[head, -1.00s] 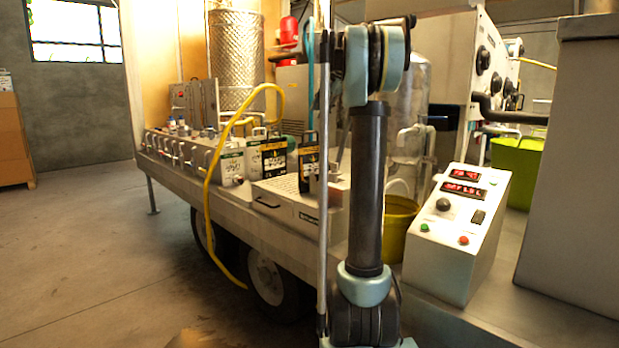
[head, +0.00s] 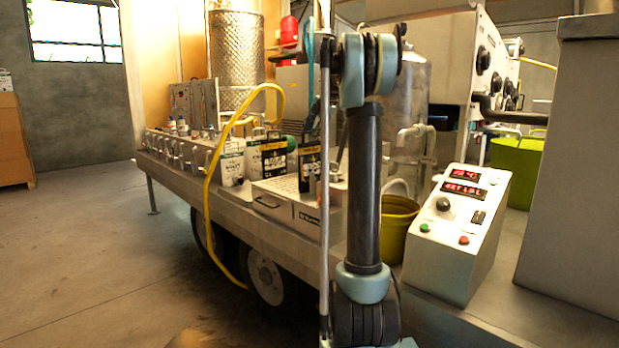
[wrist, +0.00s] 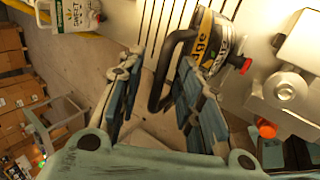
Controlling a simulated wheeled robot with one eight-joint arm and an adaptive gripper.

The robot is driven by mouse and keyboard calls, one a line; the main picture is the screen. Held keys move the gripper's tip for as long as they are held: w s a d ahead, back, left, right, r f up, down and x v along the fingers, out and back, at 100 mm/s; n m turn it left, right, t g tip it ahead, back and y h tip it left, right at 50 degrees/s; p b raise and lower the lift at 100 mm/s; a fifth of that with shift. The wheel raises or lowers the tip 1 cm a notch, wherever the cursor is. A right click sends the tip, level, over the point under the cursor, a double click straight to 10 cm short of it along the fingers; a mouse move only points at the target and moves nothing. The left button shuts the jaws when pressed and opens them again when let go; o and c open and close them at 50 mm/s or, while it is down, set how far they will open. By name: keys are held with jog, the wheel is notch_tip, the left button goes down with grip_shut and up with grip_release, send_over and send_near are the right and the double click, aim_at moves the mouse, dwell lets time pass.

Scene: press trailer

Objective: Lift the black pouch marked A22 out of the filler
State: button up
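A black pouch with a yellow band (head: 309,165) stands at the filler beside my arm in the head view. In the wrist view a pouch with a yellow band (wrist: 206,40) and a black loop handle is at top centre, beside the white filler body (wrist: 287,85). I cannot read A22 on it. My gripper (wrist: 162,72) is open, with one finger on each side of the black handle. I cannot see clear contact between fingers and handle. In the head view my gripper is hidden behind my arm.
Another black pouch (head: 268,158) and a white pouch (head: 231,165) stand to the left on the trailer bench. A yellow hose (head: 212,170) hangs over the edge. A control box (head: 457,235) and an olive bucket (head: 398,226) are at the right.

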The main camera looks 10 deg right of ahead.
jog(key=shift+w+a+f, duration=0.1)
jog(key=shift+w+f, duration=0.05)
jog(key=shift+f, duration=0.15)
grip_shut()
jog(key=shift+r, duration=0.15)
notch_tip(320, 180, up, 18)
dwell(0.9)
